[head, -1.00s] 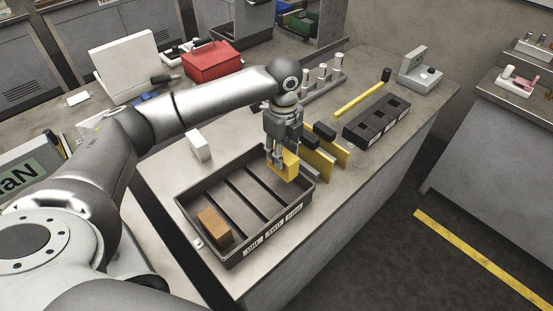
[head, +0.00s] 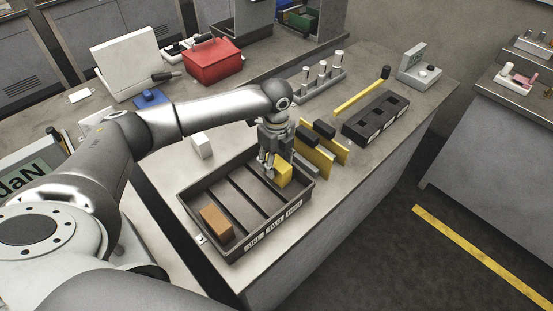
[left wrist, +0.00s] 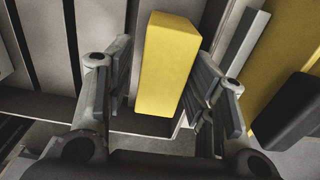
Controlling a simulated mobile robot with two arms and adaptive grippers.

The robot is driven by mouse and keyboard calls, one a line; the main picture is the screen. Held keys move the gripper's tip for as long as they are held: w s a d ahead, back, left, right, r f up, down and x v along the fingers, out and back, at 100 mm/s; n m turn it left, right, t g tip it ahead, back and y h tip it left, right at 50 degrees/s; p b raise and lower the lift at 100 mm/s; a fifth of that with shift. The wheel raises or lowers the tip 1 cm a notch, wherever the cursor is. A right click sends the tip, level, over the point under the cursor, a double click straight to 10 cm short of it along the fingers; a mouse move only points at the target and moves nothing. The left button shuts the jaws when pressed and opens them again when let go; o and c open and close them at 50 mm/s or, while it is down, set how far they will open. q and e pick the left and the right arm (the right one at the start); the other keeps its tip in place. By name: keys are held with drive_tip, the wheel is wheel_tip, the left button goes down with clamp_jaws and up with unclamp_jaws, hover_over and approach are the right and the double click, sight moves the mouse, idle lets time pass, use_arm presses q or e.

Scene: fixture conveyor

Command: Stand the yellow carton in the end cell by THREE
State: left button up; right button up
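The yellow carton (head: 285,173) stands roughly upright in the right end cell of the dark tray (head: 217,260), by the THREE label (head: 294,208). Its foot is partly hidden in the head view. My left gripper (head: 268,163) is over that end of the tray. In the left wrist view the carton (left wrist: 167,65) is between the two fingers (left wrist: 162,88), with a narrow gap at the left finger, so the gripper looks open around it. My right gripper is not in view.
A brown carton (head: 216,222) stands in the opposite end cell by ONE; the middle cells look empty. Yellow plates with black blocks (head: 314,150) stand close to the tray's right end. A white block (head: 202,145) is behind the tray.

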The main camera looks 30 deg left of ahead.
sight(277, 161)
use_arm(q)
drive_tip(key=shift+w+d, duration=0.1)
drive_tip(key=shift+w, duration=0.05)
drive_tip(key=shift+r, duration=0.1)
drive_tip(key=shift+r, duration=0.55)
wheel_tip(277, 161, up, 11)
drive_tip(key=b, duration=0.2)
drive_tip(key=shift+b, duration=0.35)
idle(0.6)
